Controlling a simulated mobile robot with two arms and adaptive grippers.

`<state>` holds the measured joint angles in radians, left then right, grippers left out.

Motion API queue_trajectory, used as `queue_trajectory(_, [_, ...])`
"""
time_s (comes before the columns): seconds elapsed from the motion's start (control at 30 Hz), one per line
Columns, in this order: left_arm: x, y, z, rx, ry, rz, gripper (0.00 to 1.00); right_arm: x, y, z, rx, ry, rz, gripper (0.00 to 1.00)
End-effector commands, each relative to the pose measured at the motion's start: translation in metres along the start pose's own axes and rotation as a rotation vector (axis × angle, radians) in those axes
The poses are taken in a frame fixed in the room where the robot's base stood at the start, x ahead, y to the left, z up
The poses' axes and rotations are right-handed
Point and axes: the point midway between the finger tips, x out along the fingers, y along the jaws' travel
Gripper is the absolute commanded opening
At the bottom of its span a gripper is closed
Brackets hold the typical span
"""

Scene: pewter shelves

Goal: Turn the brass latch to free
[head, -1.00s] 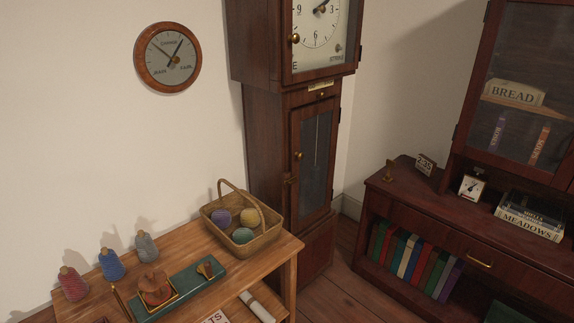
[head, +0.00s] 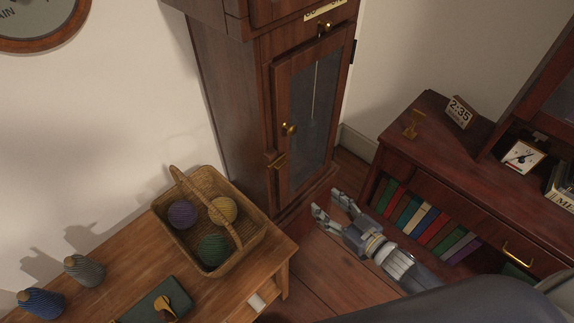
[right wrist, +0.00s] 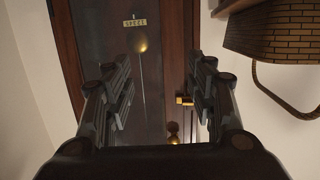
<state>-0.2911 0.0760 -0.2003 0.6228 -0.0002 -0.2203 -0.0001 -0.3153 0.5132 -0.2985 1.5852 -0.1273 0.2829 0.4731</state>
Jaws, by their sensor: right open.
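The brass latch (head: 276,160) sits on the left edge of the tall clock's glazed lower door (head: 310,120), just below a round brass knob (head: 289,129). The door looks closed. My right gripper (head: 328,204) is open and empty, in front of the clock's base, lower and to the right of the latch in the head view. In the right wrist view, the latch (right wrist: 184,100) shows near the right finger, beyond the open fingers (right wrist: 158,90), with the door upside down. I see no contact with the latch. My left gripper is out of view.
A wicker basket (head: 248,242) of yarn balls stands on the wooden table (head: 277,258), left of my right gripper. A dark bookcase (head: 440,160) with books stands to the right. Between them is open floor (head: 330,270).

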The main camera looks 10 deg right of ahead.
Motion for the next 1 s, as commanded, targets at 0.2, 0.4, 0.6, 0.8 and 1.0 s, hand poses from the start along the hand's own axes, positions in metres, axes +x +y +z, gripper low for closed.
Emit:
queue_trajectory(0.2, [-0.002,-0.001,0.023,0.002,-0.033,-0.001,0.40,-0.002,-0.031,-0.082,-0.002,0.166,-0.129,0.52])
queue_trajectory(0.4, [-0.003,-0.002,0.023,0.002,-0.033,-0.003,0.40,0.009,-0.038,-0.097,-0.001,0.193,-0.148,0.52])
queue_trajectory(0.6, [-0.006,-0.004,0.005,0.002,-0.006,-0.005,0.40,0.042,-0.042,-0.104,-0.003,0.194,-0.146,0.52])
queue_trajectory(0.8, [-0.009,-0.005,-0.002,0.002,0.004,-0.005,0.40,0.077,-0.047,-0.110,-0.002,0.191,-0.146,0.52])
queue_trajectory(1.0, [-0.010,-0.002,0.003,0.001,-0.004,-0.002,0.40,0.098,-0.050,-0.112,-0.002,0.189,-0.146,0.52])
